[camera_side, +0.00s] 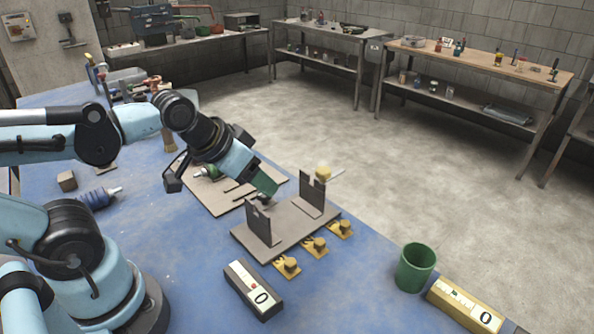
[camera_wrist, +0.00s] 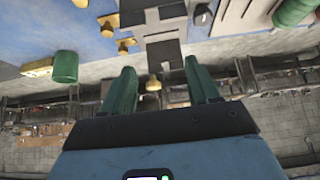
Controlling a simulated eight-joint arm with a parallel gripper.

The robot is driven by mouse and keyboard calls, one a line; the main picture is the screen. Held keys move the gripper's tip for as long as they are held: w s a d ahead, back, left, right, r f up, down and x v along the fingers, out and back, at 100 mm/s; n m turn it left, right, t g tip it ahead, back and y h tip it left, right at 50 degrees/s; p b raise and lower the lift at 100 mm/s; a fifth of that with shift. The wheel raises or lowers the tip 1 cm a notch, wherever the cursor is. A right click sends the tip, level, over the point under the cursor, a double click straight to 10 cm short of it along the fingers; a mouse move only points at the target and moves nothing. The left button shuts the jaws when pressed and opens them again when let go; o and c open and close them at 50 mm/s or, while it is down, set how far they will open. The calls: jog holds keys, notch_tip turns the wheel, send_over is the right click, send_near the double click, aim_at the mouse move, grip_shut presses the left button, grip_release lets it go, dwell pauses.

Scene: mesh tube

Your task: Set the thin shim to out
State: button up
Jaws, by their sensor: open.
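A grey fixture (camera_side: 275,235) with two notched upright plates stands on the blue table. A yellow knob (camera_side: 323,171) with a thin pale strip shows at the top of its far plate (camera_side: 312,193). Three yellow tabs with knobs lie along its front edge: a left one (camera_side: 286,266), a middle one (camera_side: 314,245) and a right one (camera_side: 340,228). I cannot tell which is the thin shim. My gripper (camera_side: 268,195) is open above the fixture, behind the near plate. In the wrist view my gripper (camera_wrist: 160,66) has its green fingers apart, with a yellow knob (camera_wrist: 153,84) showing between them.
A green cup (camera_side: 415,267) and a yellow box marked 0 (camera_side: 465,304) stand to the right. A dark box marked 0 (camera_side: 252,290) lies in front. Flat grey plates (camera_side: 225,195) lie behind my gripper. Open blue table lies between the fixture and the cup.

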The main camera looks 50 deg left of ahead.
jog(key=shift+c, duration=0.9)
jog(key=n+g, duration=0.3)
jog(key=g, duration=0.4)
send_over(345, 223)
notch_tip(345, 223, down, 12)
jog(key=shift+f, duration=0.1)
grip_shut()
